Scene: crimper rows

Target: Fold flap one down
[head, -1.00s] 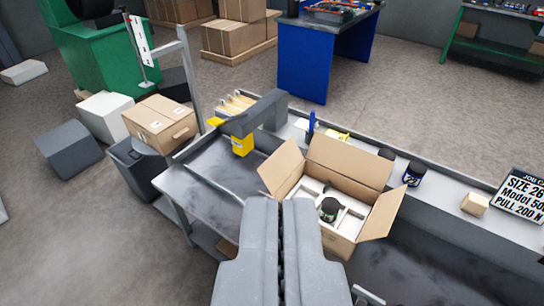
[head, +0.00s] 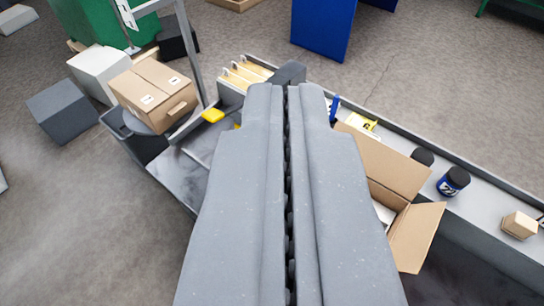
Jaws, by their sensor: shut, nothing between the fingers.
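My gripper (head: 287,92) is shut and empty, and it fills the middle of the head view. The open cardboard box (head: 384,194) is partly hidden behind my gripper, on the right. Its far flap (head: 381,160) stands up and leans outward. Its right flap (head: 416,236) sticks out to the side. The left and near flaps and most of the inside are hidden. I cannot tell which flap is flap one, or whether my gripper touches the box.
A long grey shelf (head: 485,205) runs behind the box, with dark jars (head: 453,181) and a small wooden block (head: 519,225) on it. A closed carton (head: 154,92) and a yellow piece (head: 213,115) are at the left. A blue bench (head: 322,28) stands behind.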

